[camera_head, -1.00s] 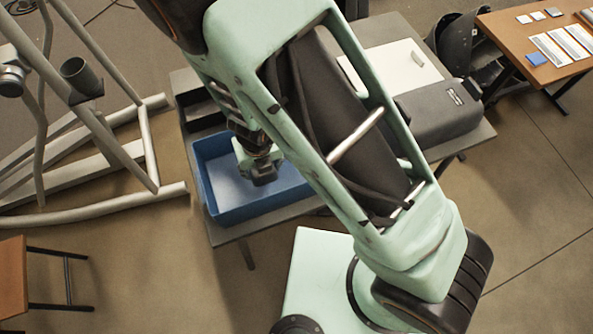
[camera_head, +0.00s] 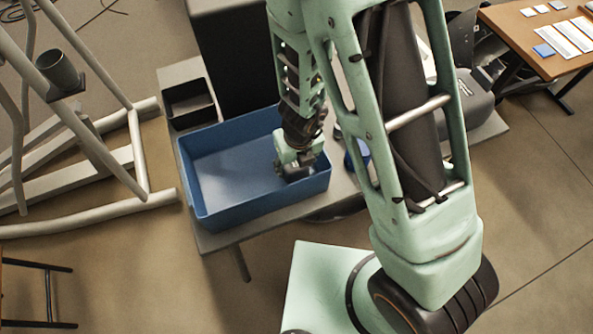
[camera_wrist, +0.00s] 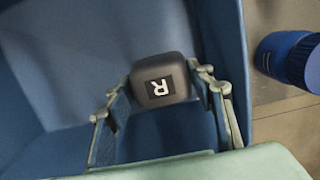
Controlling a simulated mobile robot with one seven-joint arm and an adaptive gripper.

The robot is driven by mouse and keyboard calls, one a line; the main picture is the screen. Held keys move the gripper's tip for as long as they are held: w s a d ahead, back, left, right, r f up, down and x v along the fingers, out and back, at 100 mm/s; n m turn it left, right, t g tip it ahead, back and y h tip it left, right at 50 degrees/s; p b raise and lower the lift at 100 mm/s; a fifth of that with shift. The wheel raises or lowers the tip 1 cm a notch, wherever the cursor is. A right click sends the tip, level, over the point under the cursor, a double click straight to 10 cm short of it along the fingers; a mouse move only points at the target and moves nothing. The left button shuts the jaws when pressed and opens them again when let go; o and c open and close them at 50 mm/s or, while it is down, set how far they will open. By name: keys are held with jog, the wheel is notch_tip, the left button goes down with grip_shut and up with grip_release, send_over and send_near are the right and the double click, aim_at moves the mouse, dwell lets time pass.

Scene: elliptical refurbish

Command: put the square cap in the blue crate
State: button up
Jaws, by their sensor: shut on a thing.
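The square cap (camera_wrist: 162,82) is dark grey with a white letter R on a black patch. In the wrist view it sits between the two fingers of my gripper (camera_wrist: 165,100), which is shut on it. In the head view the cap (camera_head: 297,172) shows as a dark block at the end of my gripper (camera_head: 298,160). The blue crate (camera_head: 190,188) is an open, wide box on the table. My gripper and the cap are over the right part of the crate, near its right wall. I cannot tell whether the cap touches the crate floor.
A black open bin (camera_head: 190,104) stands behind the crate at the left. A blue round object (camera_wrist: 290,60) stands just right of the crate on the grey table (camera_head: 222,238). A metal tube frame (camera_head: 135,150) is at the left. The crate's left part is empty.

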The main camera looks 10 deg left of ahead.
aim_at(296, 170)
jog(key=shift+w+d+f+b, duration=0.1)
jog(key=shift+d+f+b, duration=0.1)
jog(key=shift+f+b, duration=1.35)
jog(key=shift+f, duration=0.2)
jog(key=shift+f, duration=0.15)
jog(key=o, duration=0.8)
jog(key=r+p, duration=0.3)
jog(key=r, duration=0.1)
jog(key=s+r+p, duration=0.1)
jog(key=r+p, duration=0.2)
jog(key=r, duration=0.1)
jog(key=d+r+p, duration=0.1)
jog(key=r+p, duration=0.2)
jog(key=r, duration=0.1)
jog(key=shift+s+r+p, duration=0.1)
jog(key=shift+s+p, duration=0.15)
jog(key=shift+p, duration=0.15)
